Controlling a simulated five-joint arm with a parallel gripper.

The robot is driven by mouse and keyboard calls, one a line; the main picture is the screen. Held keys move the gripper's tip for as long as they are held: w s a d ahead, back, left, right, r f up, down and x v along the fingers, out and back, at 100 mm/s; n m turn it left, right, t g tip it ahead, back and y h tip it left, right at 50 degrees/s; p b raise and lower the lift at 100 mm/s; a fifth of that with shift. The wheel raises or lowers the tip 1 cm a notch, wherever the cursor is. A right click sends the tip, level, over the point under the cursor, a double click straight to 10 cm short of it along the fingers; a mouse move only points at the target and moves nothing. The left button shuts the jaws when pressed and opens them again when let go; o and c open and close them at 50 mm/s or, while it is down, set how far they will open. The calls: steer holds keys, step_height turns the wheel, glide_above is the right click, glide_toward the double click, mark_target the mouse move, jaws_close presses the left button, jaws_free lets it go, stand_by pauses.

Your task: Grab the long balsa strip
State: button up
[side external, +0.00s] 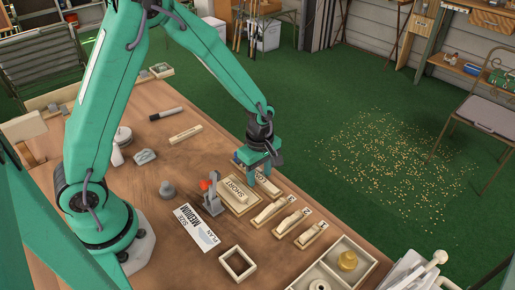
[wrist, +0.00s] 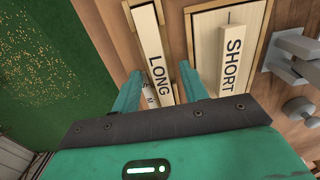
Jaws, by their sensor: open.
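The long balsa strip (wrist: 155,62) is pale, marked LONG, and lies in a narrow wooden tray in the wrist view. In the side view its tray (side external: 267,184) is partly hidden by my gripper (side external: 262,172). My gripper (wrist: 160,76) is open, with one finger on each side of the strip's LONG end in the wrist view. I cannot tell how far the fingertips are above the tray. A shorter strip (wrist: 232,58) marked SHORT lies in a wider tray (wrist: 199,42) just to the right; it also shows in the side view (side external: 235,190).
A grey toggle clamp (side external: 212,198) with a red tip stands beside the SHORT tray. A printed plan sheet (side external: 197,228), a square frame (side external: 224,263) and several small labelled holders (side external: 290,223) lie nearby. A divided tray (side external: 372,263) sits at the table's front corner.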

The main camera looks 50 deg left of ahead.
mark_target(260, 179)
steer(key=c, duration=0.9)
steer(key=shift+r, duration=0.2)
steer(key=shift+r, duration=0.55)
steer(key=r, duration=0.3)
steer(key=shift+s+d, duration=0.2)
steer(key=shift+d, duration=0.1)
steer(key=s+d+r, duration=0.4)
steer(key=d, duration=0.1)
steer(key=s+d+r, duration=0.2)
steer(key=s+d, duration=0.1)
steer(key=shift+d+r, duration=0.25)
